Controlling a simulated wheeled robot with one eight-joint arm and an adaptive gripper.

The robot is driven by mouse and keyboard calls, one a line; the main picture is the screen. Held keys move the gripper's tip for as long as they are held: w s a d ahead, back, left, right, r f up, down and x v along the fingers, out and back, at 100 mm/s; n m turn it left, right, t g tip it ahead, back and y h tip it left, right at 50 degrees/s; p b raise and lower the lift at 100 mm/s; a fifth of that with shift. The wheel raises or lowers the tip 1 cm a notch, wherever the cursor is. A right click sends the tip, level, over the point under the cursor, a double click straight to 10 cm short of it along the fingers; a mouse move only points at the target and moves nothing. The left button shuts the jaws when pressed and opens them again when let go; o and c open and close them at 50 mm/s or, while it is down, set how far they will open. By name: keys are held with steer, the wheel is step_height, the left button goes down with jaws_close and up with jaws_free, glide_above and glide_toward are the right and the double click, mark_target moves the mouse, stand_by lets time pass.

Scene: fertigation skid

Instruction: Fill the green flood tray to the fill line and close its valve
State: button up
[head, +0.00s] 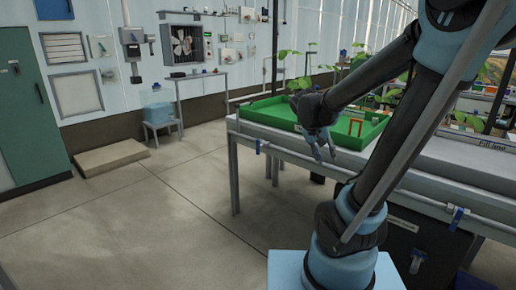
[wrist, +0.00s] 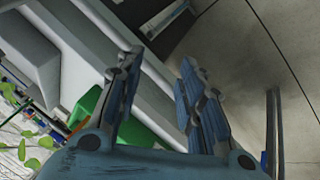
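A small blue handle (head: 258,147) sits under the bench's left front edge, apart from my gripper. Another blue handle (head: 457,218) is on the bench front at right. I cannot tell the tray's water level or which handle is its valve.
A dark box (head: 405,235) with a blue-handled fitting (head: 418,260) stands below the bench. Plants rise behind the tray. The concrete floor (head: 150,215) at left is clear, with a low platform (head: 112,156) by the wall.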

steer(key=w+a+m+t+h, duration=0.1)
steer(key=w+a, duration=0.3)
steer(key=w, duration=0.2)
steer(key=w+a+t+h, duration=0.1)
steer(key=w+a+h, duration=0.1)
steer(key=w+a, duration=0.35)
steer(key=m+t+h, duration=0.3)
steer(key=m+t, duration=0.2)
steer(key=t, duration=0.4)
glide_toward(257, 145)
steer(key=x, duration=1)
steer(key=shift+w+d+f, duration=0.15)
steer(key=shift+w+d, duration=0.05)
steer(key=shift+w, duration=0.15)
jaws_close()
